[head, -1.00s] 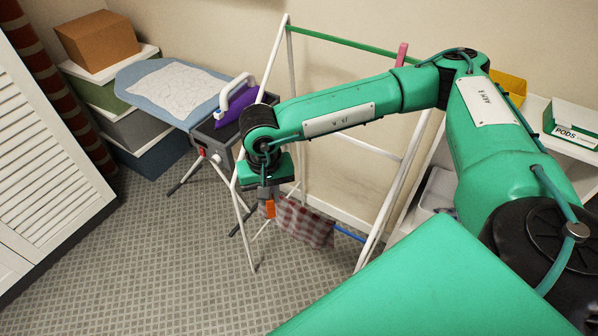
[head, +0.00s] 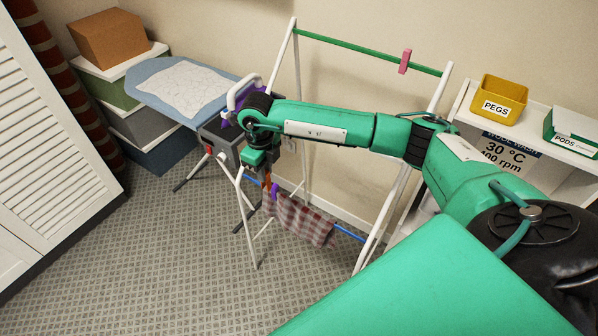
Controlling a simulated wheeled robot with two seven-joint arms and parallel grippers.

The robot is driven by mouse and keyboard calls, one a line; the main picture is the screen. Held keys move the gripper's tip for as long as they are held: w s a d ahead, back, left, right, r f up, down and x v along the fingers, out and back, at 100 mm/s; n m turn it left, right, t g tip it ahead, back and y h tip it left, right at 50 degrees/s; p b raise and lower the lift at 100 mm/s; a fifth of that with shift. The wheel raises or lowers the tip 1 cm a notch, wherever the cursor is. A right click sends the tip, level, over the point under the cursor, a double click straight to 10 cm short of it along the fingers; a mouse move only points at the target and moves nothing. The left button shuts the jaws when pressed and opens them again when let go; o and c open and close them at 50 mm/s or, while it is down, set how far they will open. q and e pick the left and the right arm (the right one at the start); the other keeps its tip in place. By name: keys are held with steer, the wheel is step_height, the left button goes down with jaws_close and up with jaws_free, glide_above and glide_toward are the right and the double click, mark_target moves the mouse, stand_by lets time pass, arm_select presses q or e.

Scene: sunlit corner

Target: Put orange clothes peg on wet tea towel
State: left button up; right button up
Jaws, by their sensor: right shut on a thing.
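The tea towel (head: 300,219), red-and-white checked, hangs over the low blue rail (head: 348,234) of the white drying rack. My right gripper (head: 266,177) points down by the towel's upper left corner and is shut on the orange clothes peg (head: 267,183). Only a narrow orange strip of the peg shows. A purple peg (head: 275,191) sits at the towel's upper left corner, close to the orange one. I cannot tell whether the orange peg touches the towel or rail. My left gripper is out of view.
A pink peg (head: 405,62) is on the rack's green top rail (head: 340,45). An ironing board (head: 150,88) with a purple iron stands behind my right wrist. A yellow PEGS box (head: 498,100) is on the white shelf at right. The carpet in front is clear.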

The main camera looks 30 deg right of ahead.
steer(key=shift+s+d+f+m+b, duration=0.1)
steer(key=shift+d+f+m+b, duration=0.45)
steer(key=shift+d+f+m, duration=1.75)
steer(key=shift+s+d+f+m+b, duration=0.1)
steer(key=shift+d+f+m+b, duration=0.4)
steer(key=shift+d+f+m, duration=1.8)
steer(key=shift+s+d+f+m+b, duration=0.1)
steer(key=shift+d+f+m+b, duration=0.6)
steer(key=shift+f+m, duration=3.05)
steer(key=shift+d+f+m+b, duration=0.1)
steer(key=shift+f+m+b, duration=1.05)
steer(key=shift+f+b, duration=0.4)
steer(key=shift+r, duration=0.15)
steer(key=o, duration=0.8)
steer(key=shift+r, duration=0.1)
